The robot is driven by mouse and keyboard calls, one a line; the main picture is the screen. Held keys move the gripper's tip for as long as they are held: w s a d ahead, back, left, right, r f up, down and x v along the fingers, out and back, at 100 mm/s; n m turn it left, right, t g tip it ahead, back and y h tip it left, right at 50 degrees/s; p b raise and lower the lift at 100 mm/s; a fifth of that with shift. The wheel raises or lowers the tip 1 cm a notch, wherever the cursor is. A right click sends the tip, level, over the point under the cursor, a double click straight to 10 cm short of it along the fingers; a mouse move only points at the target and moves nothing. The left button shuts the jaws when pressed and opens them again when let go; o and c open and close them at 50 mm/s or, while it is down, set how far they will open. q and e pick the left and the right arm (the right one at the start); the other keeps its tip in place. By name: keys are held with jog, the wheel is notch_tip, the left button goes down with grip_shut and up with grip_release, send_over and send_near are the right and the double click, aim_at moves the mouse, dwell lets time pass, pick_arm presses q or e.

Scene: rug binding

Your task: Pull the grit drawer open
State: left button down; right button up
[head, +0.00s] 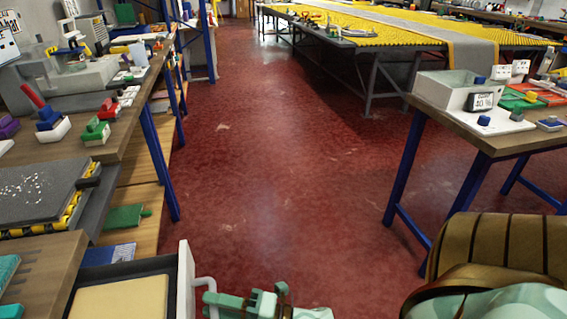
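The grit drawer (186,285) is at the bottom left, beside a wooden bench. It stands at least partly out: its inside shows, with a flat tan fill (120,299) between dark walls. Its pale front panel carries a light grey handle (206,282) on the right side. My mint-green right gripper (212,299) is at this handle, with a finger overlapping it in the picture. The lower part of the gripper is cut off by the frame edge, so I cannot tell whether it is closed on the handle.
Above the drawer, a dark tray with pale crumbs (38,190) and a green pan (125,216) sit at the left bench. A blue-legged table (495,140) stands at the right. A long yellow-topped table (375,38) is farther back. Red floor (270,190) between them is clear.

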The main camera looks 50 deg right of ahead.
jog(key=p+v, duration=0.1)
jog(key=v, duration=1.4)
jog(key=shift+s, duration=0.1)
